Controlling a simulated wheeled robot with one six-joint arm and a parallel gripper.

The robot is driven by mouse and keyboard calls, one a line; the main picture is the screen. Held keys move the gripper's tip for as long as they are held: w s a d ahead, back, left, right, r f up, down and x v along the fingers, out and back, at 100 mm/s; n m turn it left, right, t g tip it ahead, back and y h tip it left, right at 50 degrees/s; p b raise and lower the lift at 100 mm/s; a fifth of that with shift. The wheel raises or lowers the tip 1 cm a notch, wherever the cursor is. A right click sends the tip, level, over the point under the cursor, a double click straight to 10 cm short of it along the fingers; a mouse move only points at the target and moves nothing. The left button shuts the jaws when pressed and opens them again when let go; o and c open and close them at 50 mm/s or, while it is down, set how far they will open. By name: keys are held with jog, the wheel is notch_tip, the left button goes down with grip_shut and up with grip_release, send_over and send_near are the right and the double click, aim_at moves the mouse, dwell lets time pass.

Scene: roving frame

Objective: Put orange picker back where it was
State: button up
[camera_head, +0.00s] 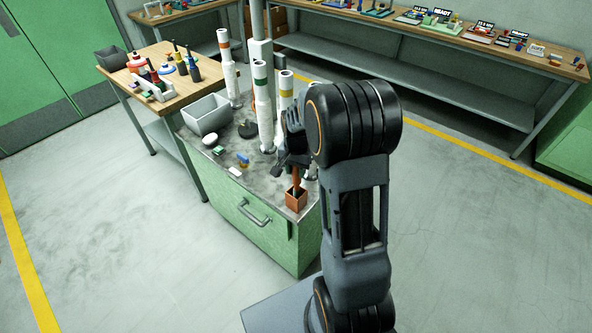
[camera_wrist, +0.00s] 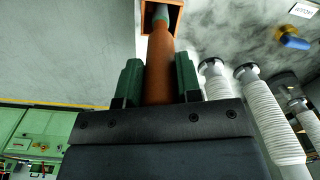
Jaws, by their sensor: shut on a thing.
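The orange picker (camera_wrist: 160,68) is between the two green finger pads of my gripper (camera_wrist: 159,82), which is shut on it. In the head view the picker (camera_head: 296,178) hangs roughly upright below my gripper (camera_head: 293,160). Its pale lower tip lies at the mouth of a small square orange-brown holder (camera_head: 296,201) on the front right corner of the green cabinet's top. The holder also shows at the top of the wrist view (camera_wrist: 176,18). I cannot tell how deep the tip sits in it.
Several white tubes (camera_head: 262,105) stand on the cabinet top (camera_head: 222,165), close behind my gripper. A grey bin (camera_head: 207,114), a white round piece (camera_head: 209,141) and a blue-yellow piece (camera_head: 243,160) are to the left. A wooden table (camera_head: 185,92) with bottles and tools stands behind left.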

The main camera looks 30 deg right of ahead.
jog(key=shift+f, duration=0.5)
jog(key=shift+f, duration=0.15)
jog(key=o, duration=1)
